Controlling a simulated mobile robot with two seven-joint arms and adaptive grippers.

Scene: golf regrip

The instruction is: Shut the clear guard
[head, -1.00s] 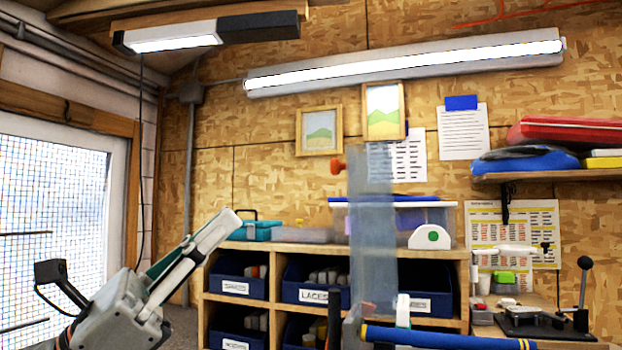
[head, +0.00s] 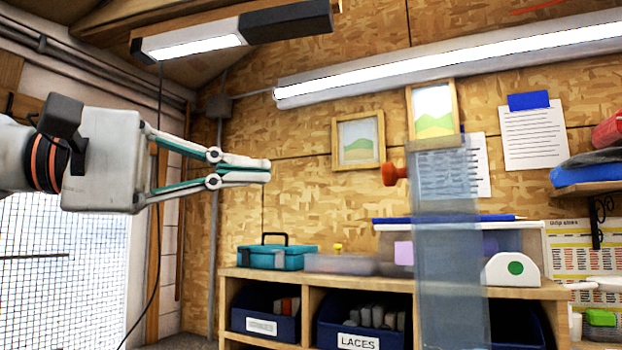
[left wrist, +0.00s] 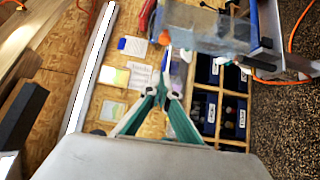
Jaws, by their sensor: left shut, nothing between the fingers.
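The clear guard (head: 447,240) is a see-through bluish panel standing upright in the head view, in front of the shelf unit. A red knob (head: 393,173) sticks out from its left side near the top. In the left wrist view the guard (left wrist: 205,28) spans the upper middle, with the knob (left wrist: 164,38) at its left end. My left gripper (head: 267,172) is shut and empty, pointing right. In the head picture it lies left of the knob at about the same height, with a gap between. Its fingertips (left wrist: 166,62) appear just below the knob in the wrist view.
A wooden shelf unit (head: 265,281) with blue bins stands behind the guard. On it are a teal toolbox (head: 277,257) and a clear lidded bin (head: 510,238). Framed pictures and papers hang on the wall. The space between gripper and knob looks clear.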

